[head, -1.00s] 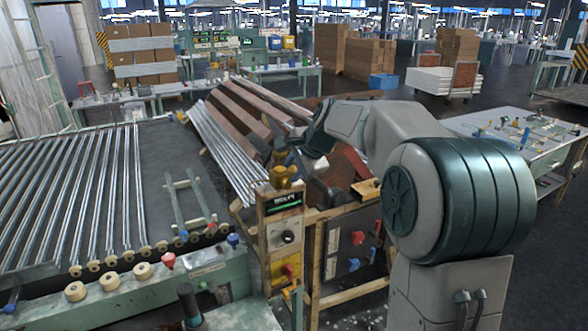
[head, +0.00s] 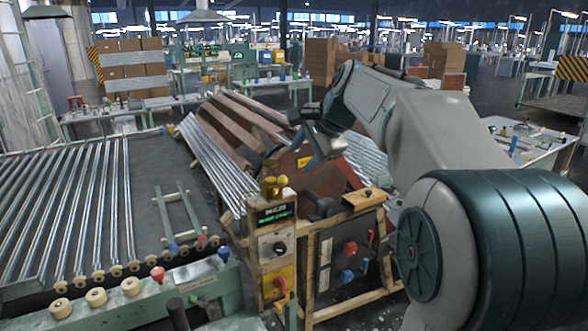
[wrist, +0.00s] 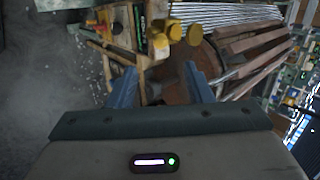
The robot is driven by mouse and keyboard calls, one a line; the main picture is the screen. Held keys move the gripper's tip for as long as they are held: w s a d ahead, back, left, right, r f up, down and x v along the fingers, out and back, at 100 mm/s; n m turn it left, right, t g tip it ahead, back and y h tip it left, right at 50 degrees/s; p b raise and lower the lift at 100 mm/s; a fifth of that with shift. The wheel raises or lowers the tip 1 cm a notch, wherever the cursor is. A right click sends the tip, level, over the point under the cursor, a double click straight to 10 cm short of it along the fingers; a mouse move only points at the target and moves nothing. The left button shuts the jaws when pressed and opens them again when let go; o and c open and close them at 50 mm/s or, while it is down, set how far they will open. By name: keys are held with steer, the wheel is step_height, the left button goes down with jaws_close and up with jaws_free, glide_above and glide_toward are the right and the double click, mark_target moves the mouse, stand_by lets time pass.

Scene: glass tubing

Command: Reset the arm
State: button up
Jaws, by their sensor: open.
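My gripper (head: 306,144) hangs in the air at the end of my arm, above the wooden machine with the brown drum and slats. In the wrist view its two blue-grey fingers (wrist: 160,88) are spread apart with nothing between them. Beyond the fingers, the wrist view shows the yellow knobs (wrist: 175,30) on the control box and part of the brown drum. In the head view those yellow knobs (head: 274,186) stand on top of the control box (head: 277,245), in front of the gripper and to its left.
A rack of long glass tubes (head: 80,200) fills the left. More tubes lean beside the wooden slats (head: 225,150). A cabinet with red and blue knobs (head: 345,260) stands below the machine. A white-topped table (head: 540,150) is at the right. Cardboard boxes (head: 130,70) are at the back.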

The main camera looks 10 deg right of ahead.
steer(key=shift+v, duration=1.15)
steer(key=s+f+n+g+h, duration=0.1)
steer(key=s+f+n, duration=0.6)
steer(key=s+f, duration=0.4)
steer(key=s+a+f+n+g+h, duration=0.1)
steer(key=s+f+n, duration=0.5)
steer(key=s+f, duration=0.6)
steer(key=s+g+h, duration=0.1)
steer(key=s, duration=0.3)
steer(key=shift+s+a+n+g+h, duration=0.2)
steer(key=shift+s+n+g+h, duration=0.1)
steer(key=shift+s+n, duration=0.1)
